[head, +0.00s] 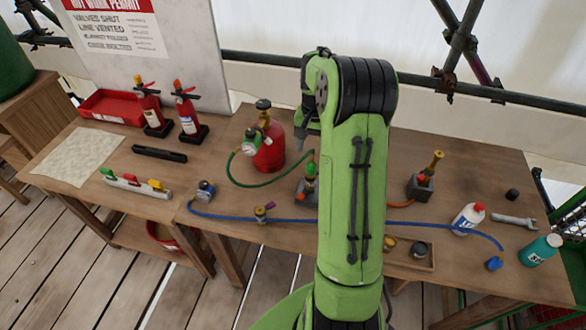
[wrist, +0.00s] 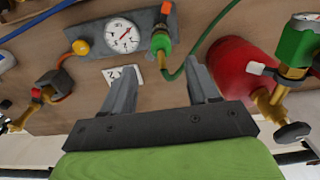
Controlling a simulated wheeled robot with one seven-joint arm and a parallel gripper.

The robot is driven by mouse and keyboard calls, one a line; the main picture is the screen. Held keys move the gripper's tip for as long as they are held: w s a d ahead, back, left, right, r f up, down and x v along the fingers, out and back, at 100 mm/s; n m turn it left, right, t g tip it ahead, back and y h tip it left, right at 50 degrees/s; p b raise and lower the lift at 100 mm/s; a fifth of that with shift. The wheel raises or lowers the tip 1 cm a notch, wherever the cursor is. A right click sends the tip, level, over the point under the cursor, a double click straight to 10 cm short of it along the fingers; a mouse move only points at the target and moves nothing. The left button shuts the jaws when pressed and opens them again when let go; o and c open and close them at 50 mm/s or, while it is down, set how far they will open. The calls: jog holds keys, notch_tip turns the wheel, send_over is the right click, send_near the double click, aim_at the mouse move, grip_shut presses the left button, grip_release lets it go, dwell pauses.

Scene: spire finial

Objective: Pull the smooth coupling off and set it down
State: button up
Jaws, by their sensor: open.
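In the wrist view my gripper (wrist: 160,62) is open and empty, its two grey fingers apart. Just beyond the fingertips, between them in the picture, is a green coupling (wrist: 160,42) with an orange-red top, on a grey gauge block (wrist: 97,35). A green hose (wrist: 188,65) runs from that coupling. In the head view the green coupling (head: 310,170) shows just left of my arm; my gripper is mostly hidden there. A second block (wrist: 54,84) at the left of the wrist view carries a brass fitting (wrist: 40,95). I cannot tell which coupling is the smooth one.
A red gas cylinder (head: 268,150) with a regulator stands close left of my arm. A blue hose (head: 250,219) crosses the bench front. Two extinguishers (head: 189,118) stand back left.

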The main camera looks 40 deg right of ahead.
aim_at(312, 162)
jog(key=shift+w+f, duration=0.15)
jog(key=shift+f, duration=0.15)
jog(key=shift+f, duration=0.1)
notch_tip(312, 162, down, 9)
jog(key=b, duration=0.7)
dwell(0.7)
grip_shut()
dwell(0.4)
